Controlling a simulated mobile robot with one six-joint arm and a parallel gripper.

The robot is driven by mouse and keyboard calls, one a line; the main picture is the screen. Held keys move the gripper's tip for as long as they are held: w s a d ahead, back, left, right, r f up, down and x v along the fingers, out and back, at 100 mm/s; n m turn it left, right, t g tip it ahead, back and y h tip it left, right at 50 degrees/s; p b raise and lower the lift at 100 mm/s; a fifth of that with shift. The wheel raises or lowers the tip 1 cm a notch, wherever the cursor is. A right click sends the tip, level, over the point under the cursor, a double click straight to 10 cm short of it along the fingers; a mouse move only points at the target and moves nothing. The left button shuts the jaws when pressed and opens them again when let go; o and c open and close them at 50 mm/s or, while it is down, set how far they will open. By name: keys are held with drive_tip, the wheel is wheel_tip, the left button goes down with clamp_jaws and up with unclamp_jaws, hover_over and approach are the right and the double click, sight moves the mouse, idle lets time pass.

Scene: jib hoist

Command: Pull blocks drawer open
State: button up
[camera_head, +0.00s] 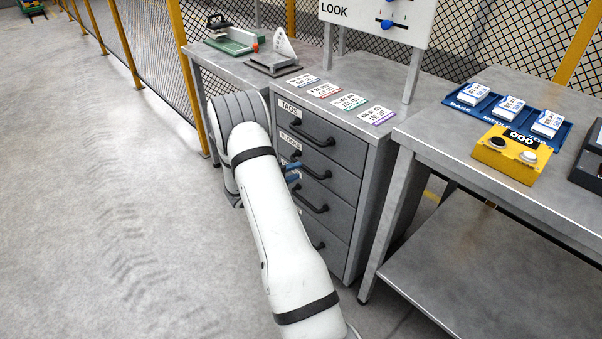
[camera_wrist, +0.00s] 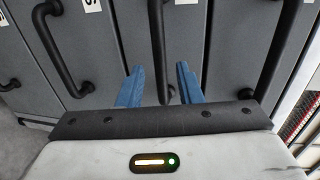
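The blocks drawer (camera_head: 343,187) is the second one down in the grey cabinet, under the TAGS drawer. Its front looks flush with the others, so it appears closed. Its black bar handle (camera_head: 318,175) is partly behind my arm. My gripper (camera_head: 292,172) is at the left end of the handle area in the head view. In the wrist view, my gripper's blue fingers (camera_wrist: 158,88) are apart, with a black handle (camera_wrist: 157,45) between them that appears to be the blocks one. I cannot tell whether either finger touches it.
A grey workbench (camera_head: 470,215) stands to the right, with a blue tray (camera_head: 477,113) and a yellow button box (camera_head: 512,157) on it. Cards (camera_head: 348,101) lie on the cabinet top. Another drawer handle (camera_wrist: 62,50) is left of my fingers. The floor (camera_head: 120,200) at left is clear.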

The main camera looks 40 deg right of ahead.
sight(305, 166)
drive_tip(key=x, duration=0.5)
drive_tip(key=shift+d+f+b, duration=0.1)
drive_tip(key=shift+b, duration=0.25)
clamp_jaws()
